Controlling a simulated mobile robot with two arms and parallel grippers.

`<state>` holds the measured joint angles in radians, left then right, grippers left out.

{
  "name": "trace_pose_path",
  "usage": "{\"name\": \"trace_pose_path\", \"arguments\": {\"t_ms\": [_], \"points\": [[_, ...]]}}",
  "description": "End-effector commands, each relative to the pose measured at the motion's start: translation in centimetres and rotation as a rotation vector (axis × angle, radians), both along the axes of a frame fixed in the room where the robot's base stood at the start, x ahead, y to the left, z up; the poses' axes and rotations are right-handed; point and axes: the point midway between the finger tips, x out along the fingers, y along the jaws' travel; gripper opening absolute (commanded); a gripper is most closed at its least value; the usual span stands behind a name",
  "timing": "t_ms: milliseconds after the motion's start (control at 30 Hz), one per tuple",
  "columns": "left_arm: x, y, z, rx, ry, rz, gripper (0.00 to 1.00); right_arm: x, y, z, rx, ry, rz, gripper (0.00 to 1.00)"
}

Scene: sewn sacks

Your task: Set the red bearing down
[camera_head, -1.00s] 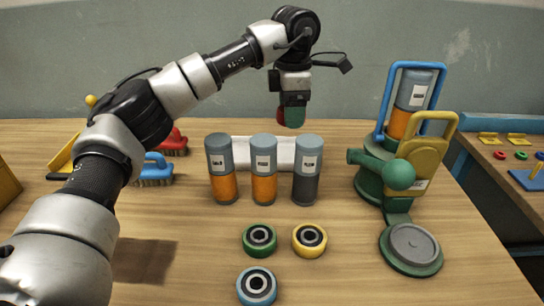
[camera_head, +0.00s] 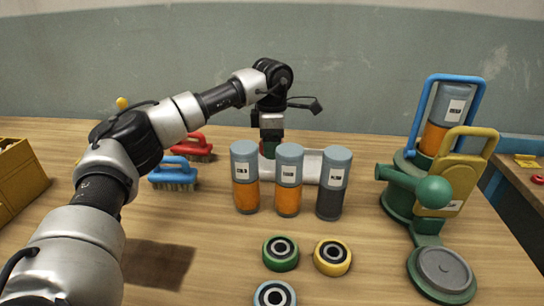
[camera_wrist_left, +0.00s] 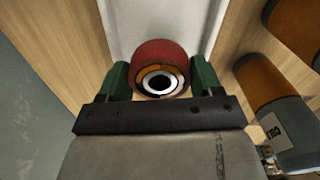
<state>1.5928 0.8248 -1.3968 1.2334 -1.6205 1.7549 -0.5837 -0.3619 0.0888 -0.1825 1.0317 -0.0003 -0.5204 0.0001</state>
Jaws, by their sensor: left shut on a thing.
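The red bearing (camera_wrist_left: 158,52), a short red roller with a pale ring and dark bore, sits between the green fingers of my left gripper (camera_wrist_left: 160,80) in the left wrist view. The gripper is shut on it. Below it is a white tray (camera_wrist_left: 143,18). In the head view my left gripper (camera_head: 271,146) points down at the left part of the white tray (camera_head: 311,160), behind the grey-topped cylinders. The bearing is mostly hidden there, and I cannot tell whether it touches the tray. My right gripper is not in view.
An orange cylinder (camera_head: 245,195), another orange one (camera_head: 288,200) and a dark one (camera_head: 331,202) stand before the tray. Green (camera_head: 281,262), yellow (camera_head: 332,265) and blue (camera_head: 274,301) bearings lie in front. Brushes (camera_head: 174,182) are left; a green press (camera_head: 406,205) is right.

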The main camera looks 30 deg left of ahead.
Motion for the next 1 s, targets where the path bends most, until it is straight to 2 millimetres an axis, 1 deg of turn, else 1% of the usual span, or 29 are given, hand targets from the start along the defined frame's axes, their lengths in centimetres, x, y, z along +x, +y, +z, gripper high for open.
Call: {"name": "trace_pose_path", "arguments": {"t_ms": [67, 233, 300, 400, 667, 700, 733, 1000], "points": [[0.0, 0.0, -0.7, 0.0, 0.001, -0.001, 0.26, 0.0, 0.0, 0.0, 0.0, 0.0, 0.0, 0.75], [-0.1, 0.0, -3.2, 0.0, 0.001, -0.002, 0.26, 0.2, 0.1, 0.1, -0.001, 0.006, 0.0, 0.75], [-0.1, 0.0, -3.8, 0.001, 0.001, -0.001, 0.26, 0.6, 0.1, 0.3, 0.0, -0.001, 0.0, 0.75], [0.0, 0.0, -3.8, 0.0, -0.001, -0.001, 0.26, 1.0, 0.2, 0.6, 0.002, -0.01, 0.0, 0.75], [0.0, -0.1, -4.2, 0.0, 0.0, -0.001, 0.26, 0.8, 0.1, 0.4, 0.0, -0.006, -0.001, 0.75], [0.0, 0.0, -4.2, 0.001, 0.001, -0.001, 0.71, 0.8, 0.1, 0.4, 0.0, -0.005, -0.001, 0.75], [0.0, 0.0, -4.2, 0.001, 0.001, -0.001, 0.76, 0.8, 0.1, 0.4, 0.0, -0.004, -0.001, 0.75], [0.0, -0.1, -4.1, 0.0, 0.0, -0.001, 0.76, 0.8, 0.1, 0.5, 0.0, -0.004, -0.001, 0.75]]}}
